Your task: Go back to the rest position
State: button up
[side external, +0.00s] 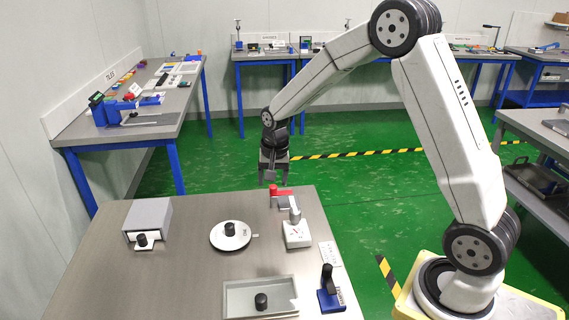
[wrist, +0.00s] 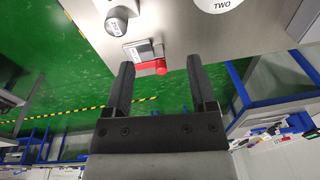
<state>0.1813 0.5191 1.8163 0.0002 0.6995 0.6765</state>
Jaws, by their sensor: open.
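My gripper (side external: 273,179) hangs fingers down above the far edge of the metal table (side external: 180,285) in the side view. In the wrist view my gripper (wrist: 159,62) has its two dark fingers wide apart with nothing held. A small grey device with a red part (side external: 277,191) stands at the table's far edge, just below and apart from the gripper in the side view. The red part (wrist: 150,68) shows between the fingertips in the wrist view. A white device with a grey cylinder (side external: 296,233) stands nearer; its rounded top (wrist: 115,26) shows in the wrist view.
A round white plate with a black knob (side external: 231,236) lies mid-table. A grey box (side external: 148,216) stands left. A grey tray (side external: 238,303) holding a black knob and a blue stand (side external: 330,299) are at the front. Open floor lies beyond the table's far edge.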

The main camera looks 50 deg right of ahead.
jog(key=s+a+n, duration=0.4)
jog(key=s+n, duration=0.1)
jog(key=s, duration=0.4)
jog(key=s+a+n+t, duration=0.1)
jog(key=s+a+n, duration=0.3)
jog(key=s, duration=0.5)
jog(key=shift+a+r+n, duration=0.2)
jog(key=shift+r+n, duration=0.05)
jog(key=shift+n, duration=0.15)
